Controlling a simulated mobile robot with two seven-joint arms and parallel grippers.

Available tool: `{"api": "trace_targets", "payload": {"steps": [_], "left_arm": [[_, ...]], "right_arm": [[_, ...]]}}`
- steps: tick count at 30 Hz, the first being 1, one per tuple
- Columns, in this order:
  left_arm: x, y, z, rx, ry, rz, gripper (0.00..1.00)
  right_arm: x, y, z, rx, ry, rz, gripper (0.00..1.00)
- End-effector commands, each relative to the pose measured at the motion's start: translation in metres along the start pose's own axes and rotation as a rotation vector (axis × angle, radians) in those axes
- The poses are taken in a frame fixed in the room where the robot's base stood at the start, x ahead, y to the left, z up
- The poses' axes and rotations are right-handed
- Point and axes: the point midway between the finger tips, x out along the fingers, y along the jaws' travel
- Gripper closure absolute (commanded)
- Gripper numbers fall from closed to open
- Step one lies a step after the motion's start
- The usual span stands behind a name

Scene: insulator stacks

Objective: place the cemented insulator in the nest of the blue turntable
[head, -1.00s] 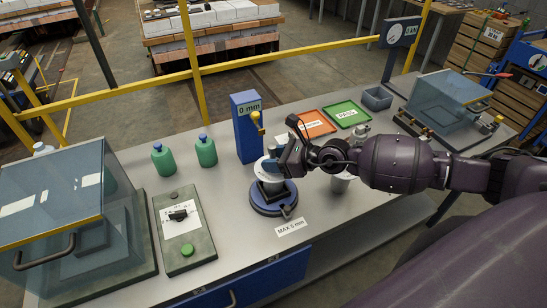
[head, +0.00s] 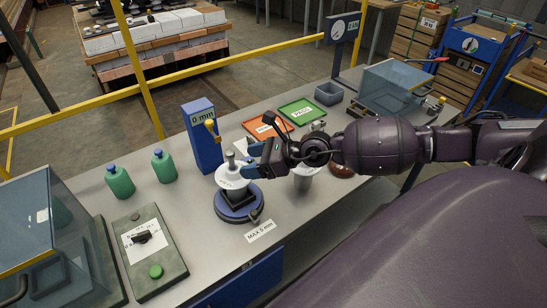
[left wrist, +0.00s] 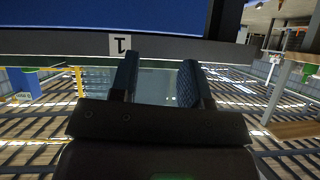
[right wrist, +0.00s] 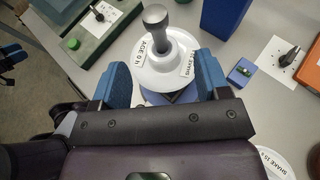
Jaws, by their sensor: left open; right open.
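The cemented insulator (head: 231,176), a white disc with a grey metal pin on top, sits upright on the blue turntable (head: 226,209) at the middle of the bench. In the right wrist view the insulator (right wrist: 165,62) carries labels and stands between my right fingers. My right gripper (head: 254,168) is open around or just beside its disc; in the right wrist view both blue fingertips (right wrist: 157,80) are apart. The nest under the disc is mostly hidden. My left gripper (left wrist: 160,80) is open and empty, away from the bench, and is not in the head view.
A blue gauge post (head: 202,137) reading 0 mm stands behind the turntable. Two green bottles (head: 164,166) and a switch box (head: 150,250) are on the left. An orange tray (head: 268,128), a green tray (head: 299,112) and clear-covered boxes flank the back. Another pale insulator (head: 303,178) is behind my right wrist.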

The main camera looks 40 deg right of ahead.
Motion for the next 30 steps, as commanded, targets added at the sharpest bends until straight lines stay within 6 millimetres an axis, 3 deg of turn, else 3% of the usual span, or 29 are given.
{"api": "trace_targets", "payload": {"steps": [15, 30], "left_arm": [[0.018, 0.004, 0.041, 0.001, -0.033, 0.004, 0.57], [0.021, 0.006, 0.05, 0.001, -0.039, 0.006, 0.57]], "right_arm": [[-0.05, -0.001, -0.006, 0.007, 0.003, -0.004, 0.31], [-0.063, 0.0, 0.0, 0.0, 0.0, 0.001, 0.31]]}}
